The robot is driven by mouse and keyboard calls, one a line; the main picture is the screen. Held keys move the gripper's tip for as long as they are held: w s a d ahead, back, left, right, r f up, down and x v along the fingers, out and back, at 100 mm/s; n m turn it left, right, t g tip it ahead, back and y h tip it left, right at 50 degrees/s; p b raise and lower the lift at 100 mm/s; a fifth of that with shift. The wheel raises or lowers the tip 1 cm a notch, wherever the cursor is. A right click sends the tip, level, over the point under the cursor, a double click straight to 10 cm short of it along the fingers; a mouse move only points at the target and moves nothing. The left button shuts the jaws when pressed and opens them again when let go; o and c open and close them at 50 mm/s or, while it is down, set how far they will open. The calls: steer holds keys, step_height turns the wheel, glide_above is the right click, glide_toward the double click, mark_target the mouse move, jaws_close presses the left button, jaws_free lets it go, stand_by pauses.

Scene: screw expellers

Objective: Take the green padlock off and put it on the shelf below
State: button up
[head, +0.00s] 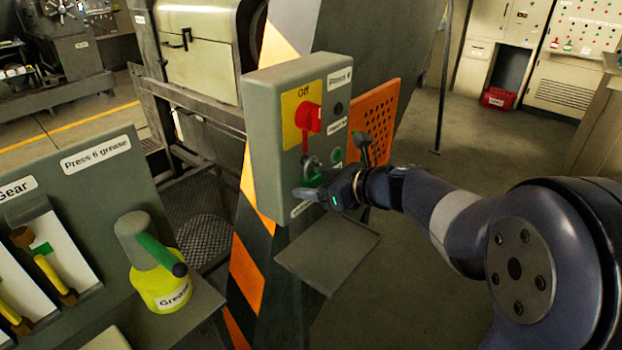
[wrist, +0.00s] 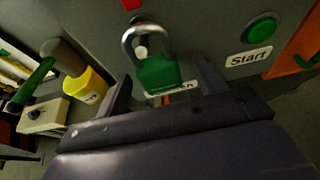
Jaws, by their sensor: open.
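The green padlock (wrist: 158,74) hangs by its silver shackle on the front of the grey control box, below the red switch handle (head: 308,118). In the head view the padlock (head: 312,180) is partly hidden by my gripper (head: 330,180). In the wrist view my gripper (wrist: 162,88) is open, with one finger to each side of the padlock body and visible gaps between. The small grey shelf (head: 330,252) juts out below the box and looks empty.
A green Start button (wrist: 261,29) sits right of the padlock. A perforated orange panel (head: 378,118) stands beside the box. A yellow grease can (head: 160,285) stands on a ledge at the left. Open floor lies to the right.

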steer(key=shift+c, duration=0.4)
steer(key=c, duration=1)
steer(key=shift+r, duration=0.45)
steer(key=s+d+b, duration=0.1)
steer(key=s+d, duration=0.2)
steer(key=d, duration=0.1)
steer(key=s+d+b, duration=0.1)
steer(key=s+d, duration=0.3)
steer(key=d, duration=0.1)
steer(key=s+d+b, duration=0.1)
steer(key=s+d, duration=0.3)
steer(key=d, duration=0.1)
steer(key=shift+d+r, duration=0.1)
steer(key=shift+r, duration=0.2)
steer(key=shift+p, duration=0.3)
steer(key=shift+s+d+p, duration=0.55)
steer(key=shift+s+d, duration=0.6)
steer(key=shift+d, duration=0.35)
steer(key=shift+s+d+p, duration=0.5)
steer(key=shift+s+d, duration=0.65)
steer(key=shift+d, duration=0.3)
